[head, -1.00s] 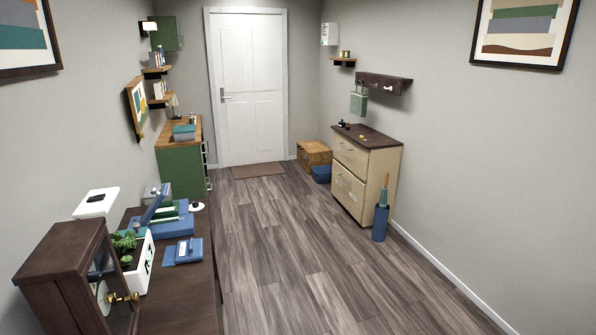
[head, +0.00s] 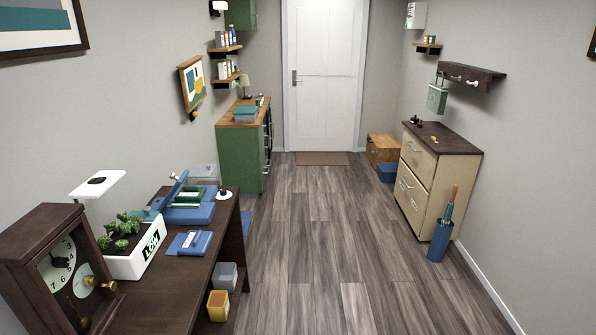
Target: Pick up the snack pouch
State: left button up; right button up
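I cannot make out a snack pouch anywhere in the head view. Small items on the far green cabinet and on the cream cabinet are too small to tell apart. Neither of my grippers is in view.
A dark wood table (head: 168,296) at left holds a clock (head: 62,270), a white planter (head: 138,255) and blue items. Grey (head: 224,276) and yellow (head: 218,305) containers sit by its right side. A green cabinet (head: 238,160) and cream cabinet (head: 420,185) flank clear wood floor (head: 320,240).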

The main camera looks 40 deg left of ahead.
aim_at(189, 196)
jog(key=i+j+u, duration=0.1)
jog(key=i+u, duration=0.25)
jog(key=i+l+u, duration=0.1)
jog(key=i+u, duration=0.25)
jog(key=i, duration=0.15)
jog(key=i+l+u, duration=0.15)
jog(key=i+u, duration=0.95)
jog(key=i, duration=0.15)
jog(key=i+l+u, duration=0.4)
jog(key=i+u, duration=0.5)
jog(key=i+l+u, duration=0.25)
jog(key=u, duration=0.2)
jog(key=i+l+u, duration=0.35)
jog(key=u, duration=0.15)
